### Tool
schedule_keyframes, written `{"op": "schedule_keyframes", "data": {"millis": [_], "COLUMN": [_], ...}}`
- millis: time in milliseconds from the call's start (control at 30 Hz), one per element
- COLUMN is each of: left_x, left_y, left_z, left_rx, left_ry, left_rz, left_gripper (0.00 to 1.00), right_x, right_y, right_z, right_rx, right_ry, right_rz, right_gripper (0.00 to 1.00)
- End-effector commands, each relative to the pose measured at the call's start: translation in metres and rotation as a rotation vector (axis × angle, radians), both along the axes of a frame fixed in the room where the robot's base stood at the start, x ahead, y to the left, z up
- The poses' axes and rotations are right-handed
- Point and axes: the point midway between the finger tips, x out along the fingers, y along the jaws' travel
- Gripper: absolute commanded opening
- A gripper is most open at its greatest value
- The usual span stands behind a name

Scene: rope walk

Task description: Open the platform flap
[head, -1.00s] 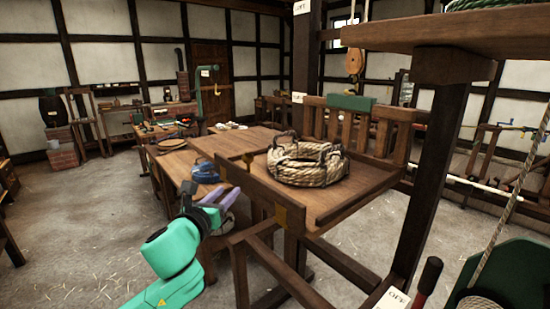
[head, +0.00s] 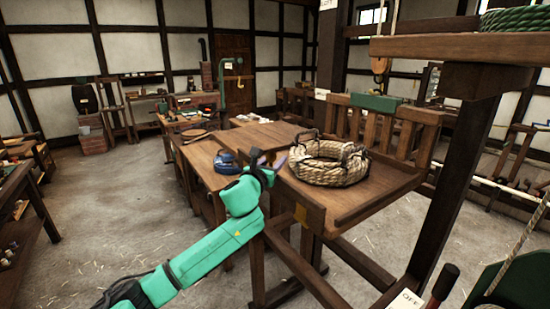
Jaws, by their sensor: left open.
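The wooden platform (head: 382,181) stands right of centre with a thick coil of tan rope (head: 330,172) on its deck. The platform flap (head: 301,198) is the dark board along its near left edge. My right gripper is out of view.
A workbench (head: 208,163) with a blue object (head: 228,162) stands just behind my left arm. A thick post and an upper shelf (head: 450,47) rise on the right. A lever (head: 443,285) stands at bottom right. The floor at left is largely clear.

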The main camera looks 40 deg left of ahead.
Motion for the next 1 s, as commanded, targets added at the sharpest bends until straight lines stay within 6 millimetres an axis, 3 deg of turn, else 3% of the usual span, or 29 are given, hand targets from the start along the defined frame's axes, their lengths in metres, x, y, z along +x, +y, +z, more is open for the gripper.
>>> {"op": "schedule_keyframes", "data": {"millis": [233,333,367,1000], "left_x": [0.0012,0.0011,0.0011,0.0009], "left_y": [0.0003,0.0002,0.0002,0.0002], "left_z": [-0.0007,-0.0007,-0.0007,-0.0004], "left_rx": [0.0,-0.001,-0.001,-0.001], "left_ry": [0.001,0.001,0.001,0.0], "left_rz": [0.0,0.0,0.0,0.0], "left_gripper": [0.45,0.06,0.0,0.0], "right_x": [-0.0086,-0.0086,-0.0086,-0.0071], "right_y": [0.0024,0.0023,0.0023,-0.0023], "right_z": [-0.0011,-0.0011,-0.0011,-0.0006], "right_rx": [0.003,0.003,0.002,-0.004], "right_ry": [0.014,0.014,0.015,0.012], "right_rz": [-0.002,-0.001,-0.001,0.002], "right_gripper": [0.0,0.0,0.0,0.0]}}
